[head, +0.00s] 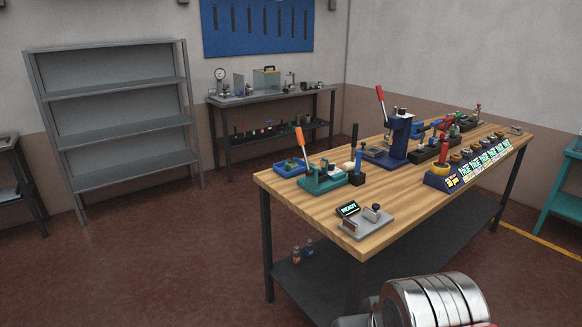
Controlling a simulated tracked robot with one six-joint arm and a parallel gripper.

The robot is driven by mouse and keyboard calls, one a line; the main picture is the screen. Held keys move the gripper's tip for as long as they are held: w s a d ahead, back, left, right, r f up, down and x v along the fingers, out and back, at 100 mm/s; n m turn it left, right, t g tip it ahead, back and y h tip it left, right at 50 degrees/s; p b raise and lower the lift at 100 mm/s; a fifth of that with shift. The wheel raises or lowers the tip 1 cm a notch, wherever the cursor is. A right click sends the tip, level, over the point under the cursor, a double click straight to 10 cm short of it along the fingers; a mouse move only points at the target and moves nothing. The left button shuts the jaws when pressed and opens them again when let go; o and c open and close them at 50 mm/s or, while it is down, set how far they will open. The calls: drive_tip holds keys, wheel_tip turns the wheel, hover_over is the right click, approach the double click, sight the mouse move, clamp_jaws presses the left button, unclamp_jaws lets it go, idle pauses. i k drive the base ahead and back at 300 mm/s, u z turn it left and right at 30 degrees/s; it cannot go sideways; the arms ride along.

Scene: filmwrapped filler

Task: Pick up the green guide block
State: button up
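No thing is clearly recognisable as the green guide block from this distance. Candidates stand on the wooden-topped workbench (300,186). A teal-green fixture (322,181) with an orange lever is near its left end. A blue tray (282,172) beside it holds small green parts. A small green piece (454,132) is farther back on the right. A silver, ribbed cylindrical part of my own arm shows at the bottom, in front of the bench. My gripper's fingers are not visible.
A blue lever press (399,137) stands mid-bench, with a grey plate and READY display (347,209) at the front. A blue rack (440,181) lines the right edge. An empty grey shelf (115,95) is left. Open floor (150,265) lies left of the bench.

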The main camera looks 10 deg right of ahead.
sight(290, 167)
drive_tip(key=u, duration=0.3)
drive_tip(key=i, duration=0.45)
drive_tip(key=u, duration=0.6)
drive_tip(key=i, duration=1.75)
drive_tip(key=z, duration=0.6)
